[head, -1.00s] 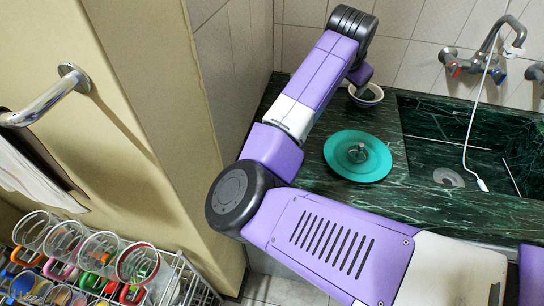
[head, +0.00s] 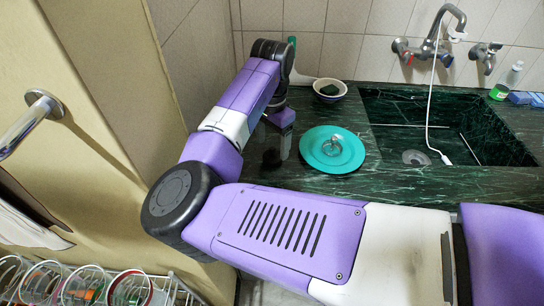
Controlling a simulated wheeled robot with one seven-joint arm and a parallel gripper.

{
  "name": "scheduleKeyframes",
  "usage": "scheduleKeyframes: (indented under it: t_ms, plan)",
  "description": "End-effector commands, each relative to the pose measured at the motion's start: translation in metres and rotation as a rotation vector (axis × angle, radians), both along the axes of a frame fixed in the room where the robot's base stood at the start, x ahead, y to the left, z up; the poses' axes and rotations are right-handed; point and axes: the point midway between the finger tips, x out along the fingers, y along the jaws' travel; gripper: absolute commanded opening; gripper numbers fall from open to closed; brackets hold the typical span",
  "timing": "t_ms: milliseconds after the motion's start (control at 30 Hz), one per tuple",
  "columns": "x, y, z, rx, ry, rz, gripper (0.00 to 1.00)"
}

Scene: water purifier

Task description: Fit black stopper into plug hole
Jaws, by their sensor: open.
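The plug hole (head: 416,157) is a round grey drain in the floor of the dark green marble sink (head: 455,130). It looks uncovered. A small dark piece (head: 329,90) lies in a white bowl (head: 330,97) with a dark rim at the back of the counter. I cannot tell whether this piece is the black stopper, and no other candidate shows clearly. My gripper (head: 284,143) hangs over the counter, left of the teal plate and in front of the bowl, pointing down. It is open, with nothing visible held in it. Its fingertips are small and partly unclear.
The teal plate (head: 316,158) carries a clear glass item (head: 333,146). A tap (head: 436,38) with a white hose (head: 430,100) hangs into the sink. A green-labelled bottle (head: 505,82) and blue blocks (head: 526,98) stand at right. Tiled walls close the back and left.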

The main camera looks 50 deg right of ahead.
Motion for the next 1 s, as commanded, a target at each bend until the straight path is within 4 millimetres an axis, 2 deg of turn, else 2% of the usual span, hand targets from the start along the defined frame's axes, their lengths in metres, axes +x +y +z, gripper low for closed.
scheduleKeyframes:
  t_ms: [100,200,467,567,800,833,1000]
  plan:
    - [0.000,0.001,-0.017,0.000,0.001,0.001,0.73]
    - [0.000,0.000,-0.026,0.000,0.000,0.000,0.73]
    - [0.000,0.000,-0.029,-0.002,-0.002,0.000,0.73]
    - [0.000,0.000,-0.029,-0.002,-0.002,0.000,0.57]
    - [0.000,0.000,-0.029,-0.001,-0.001,0.000,0.10]
    - [0.000,0.000,-0.029,-0.001,-0.001,0.000,0.06]
    - [0.000,0.000,-0.030,-0.001,-0.001,0.000,0.04]
